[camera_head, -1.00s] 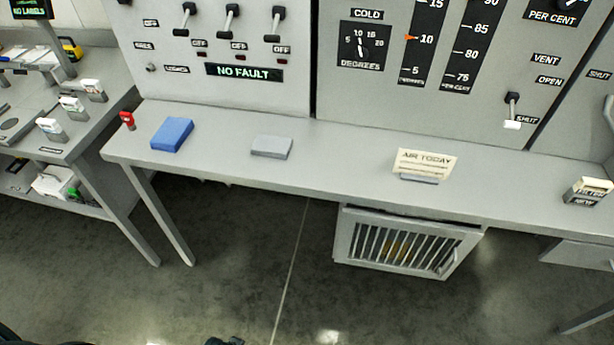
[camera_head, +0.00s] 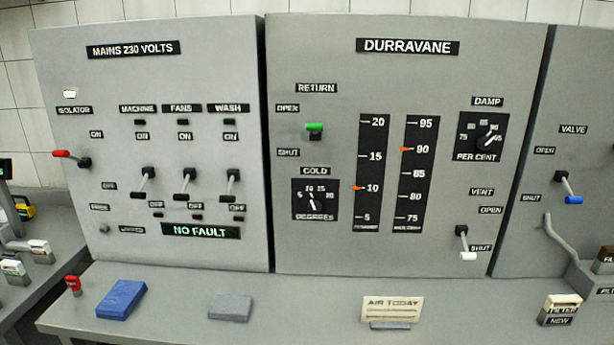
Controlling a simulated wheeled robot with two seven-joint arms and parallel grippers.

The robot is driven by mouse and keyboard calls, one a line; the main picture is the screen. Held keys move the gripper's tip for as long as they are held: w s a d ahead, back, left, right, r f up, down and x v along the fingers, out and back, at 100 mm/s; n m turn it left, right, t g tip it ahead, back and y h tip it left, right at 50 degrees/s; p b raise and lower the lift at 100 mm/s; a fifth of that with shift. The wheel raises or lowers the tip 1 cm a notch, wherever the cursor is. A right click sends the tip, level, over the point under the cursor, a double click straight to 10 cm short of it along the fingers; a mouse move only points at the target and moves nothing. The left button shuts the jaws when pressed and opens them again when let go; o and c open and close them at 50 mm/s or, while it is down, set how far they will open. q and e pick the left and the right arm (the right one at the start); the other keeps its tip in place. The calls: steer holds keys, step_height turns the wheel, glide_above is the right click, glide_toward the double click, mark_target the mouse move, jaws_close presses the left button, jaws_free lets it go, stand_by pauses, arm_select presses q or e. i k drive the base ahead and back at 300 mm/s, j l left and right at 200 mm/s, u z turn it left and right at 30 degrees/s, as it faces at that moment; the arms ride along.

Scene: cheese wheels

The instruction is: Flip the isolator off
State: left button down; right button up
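The isolator (camera_head: 72,157) is a lever with a red tip on the grey mains panel (camera_head: 215,75), at the left of the head view. Its dark pivot is at the right end, and the handle sticks out to the left and slightly up. It sits between the ON label (camera_head: 96,134) above and the OFF label (camera_head: 109,186) below; I cannot tell exactly which position it is in. A small pale lamp (camera_head: 69,94) above the isolator label looks lit. Neither of my grippers is in view.
On the bench (camera_head: 270,310) lie a red tag-like item (camera_head: 73,286), a blue block (camera_head: 121,299), a grey block (camera_head: 231,307) and an "AIR TODAY" card (camera_head: 392,309).

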mark_target(70, 157)
steer(key=u, duration=1.35)
